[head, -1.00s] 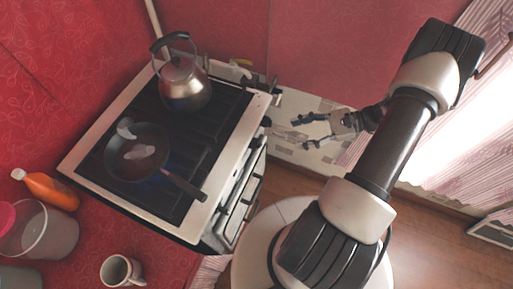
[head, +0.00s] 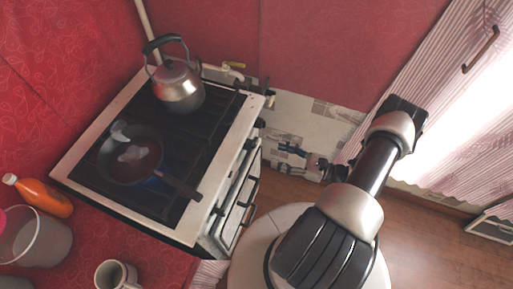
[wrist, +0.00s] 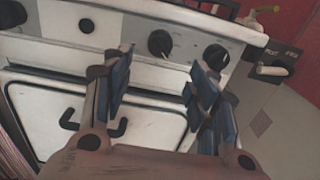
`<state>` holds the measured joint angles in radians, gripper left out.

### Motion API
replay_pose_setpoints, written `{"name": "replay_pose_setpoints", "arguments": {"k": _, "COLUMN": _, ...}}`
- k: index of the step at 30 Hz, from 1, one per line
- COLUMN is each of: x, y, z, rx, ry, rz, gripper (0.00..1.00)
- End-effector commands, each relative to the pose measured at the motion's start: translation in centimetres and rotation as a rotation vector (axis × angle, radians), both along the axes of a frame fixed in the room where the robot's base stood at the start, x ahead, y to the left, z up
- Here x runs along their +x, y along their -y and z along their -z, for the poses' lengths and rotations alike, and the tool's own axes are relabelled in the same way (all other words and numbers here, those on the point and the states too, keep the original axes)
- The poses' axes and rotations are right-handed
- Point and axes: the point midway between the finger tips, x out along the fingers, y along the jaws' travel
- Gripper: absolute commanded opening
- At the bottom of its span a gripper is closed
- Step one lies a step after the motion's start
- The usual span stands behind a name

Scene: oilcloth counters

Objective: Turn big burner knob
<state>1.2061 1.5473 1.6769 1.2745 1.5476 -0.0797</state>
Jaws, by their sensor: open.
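The stove (head: 233,130) stands left of my gripper (head: 284,158) in the head view. Its front panel fills much of the wrist view, with several round black knobs. One knob (wrist: 160,43) lies ahead, between the lines of the two fingers; another knob (wrist: 215,57) is to its right, behind the right fingertip. Two more, a knob (wrist: 87,25) and a knob (wrist: 12,12), are at the left. My gripper in the wrist view (wrist: 161,76) is open and empty, its fingers apart and short of the panel. I cannot tell which knob is the big burner's.
A kettle (head: 179,88) and a frying pan (head: 130,158) with pale pieces in it sit on the stove. The oven handle (wrist: 92,130) juts out below the knobs. An orange bottle (head: 44,196) and a mug (head: 116,275) are on the red counter. A gas valve (wrist: 268,70) is at the right wall.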

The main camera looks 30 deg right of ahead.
Motion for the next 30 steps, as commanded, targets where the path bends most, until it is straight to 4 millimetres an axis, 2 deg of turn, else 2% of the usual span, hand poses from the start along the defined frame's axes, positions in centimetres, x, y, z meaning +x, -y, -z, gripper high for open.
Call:
{"name": "replay_pose_setpoints", "arguments": {"k": 1, "x": 0.9, "y": -0.9, "z": 0.1, "rx": 0.002, "ry": -0.002, "rz": -0.007, "gripper": 0.54}}
{"name": "replay_pose_setpoints", "arguments": {"k": 6, "x": 3.8, "y": -3.2, "z": 0.1, "rx": 0.000, "ry": -0.001, "rz": -0.007, "gripper": 0.54}}
{"name": "replay_pose_setpoints", "arguments": {"k": 13, "x": 6.6, "y": -5.3, "z": 0.1, "rx": -0.001, "ry": -0.001, "rz": -0.004, "gripper": 0.54}}
{"name": "replay_pose_setpoints", "arguments": {"k": 18, "x": 7.5, "y": -5.9, "z": 0.1, "rx": -0.001, "ry": -0.001, "rz": -0.001, "gripper": 0.54}}
{"name": "replay_pose_setpoints", "arguments": {"k": 26, "x": 7.6, "y": -6.0, "z": 0.0, "rx": -0.001, "ry": -0.001, "rz": 0.000, "gripper": 0.54}}
{"name": "replay_pose_setpoints", "arguments": {"k": 30, "x": 7.6, "y": -6.0, "z": 0.0, "rx": -0.001, "ry": -0.001, "rz": -0.001, "gripper": 0.46}}
